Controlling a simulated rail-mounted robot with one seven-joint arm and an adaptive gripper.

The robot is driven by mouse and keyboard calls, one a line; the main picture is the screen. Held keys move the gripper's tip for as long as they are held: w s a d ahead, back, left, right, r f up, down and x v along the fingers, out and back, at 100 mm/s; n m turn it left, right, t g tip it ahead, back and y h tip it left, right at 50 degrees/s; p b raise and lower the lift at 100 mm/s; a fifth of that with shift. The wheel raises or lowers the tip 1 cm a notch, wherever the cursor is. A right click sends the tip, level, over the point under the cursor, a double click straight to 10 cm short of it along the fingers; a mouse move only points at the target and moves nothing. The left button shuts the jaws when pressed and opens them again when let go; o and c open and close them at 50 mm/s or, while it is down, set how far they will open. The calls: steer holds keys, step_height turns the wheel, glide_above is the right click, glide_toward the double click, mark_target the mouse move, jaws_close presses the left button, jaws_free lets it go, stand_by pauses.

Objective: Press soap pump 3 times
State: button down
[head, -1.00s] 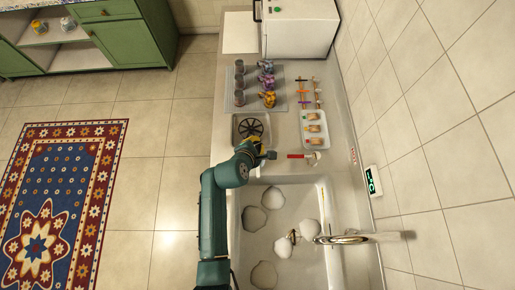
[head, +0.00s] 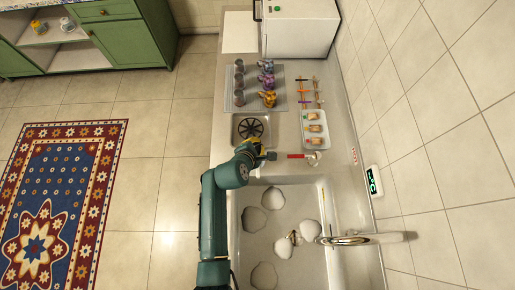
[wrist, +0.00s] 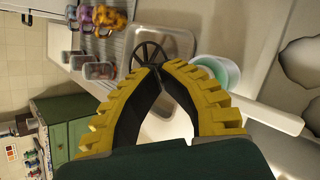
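I cannot pick out the soap pump for sure in either view. My gripper (head: 268,155) is over the counter, between the sink and the round black grate, in the head view. A pale green and white round thing (wrist: 218,74) lies just right of the fingertips in the wrist view. The fingers partly hide what lies under them.
The sink (head: 322,190) holds several pale rounded shapes and has a metal faucet (head: 350,240). A white tray (head: 326,115) with small items stands behind a red-handled thing (head: 297,156). Tiled wall stands at the right.

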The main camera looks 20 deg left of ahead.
steer(key=shift+s+f, duration=0.1)
steer(key=shift+f, duration=0.4)
steer(key=shift+r, duration=0.1)
steer(key=shift+r+p, duration=1.25)
steer(key=shift+r, duration=0.1)
step_height(320, 180, up, 5)
steer(key=p, duration=0.5)
steer(key=shift+r, duration=0.1)
stand_by(1.4)
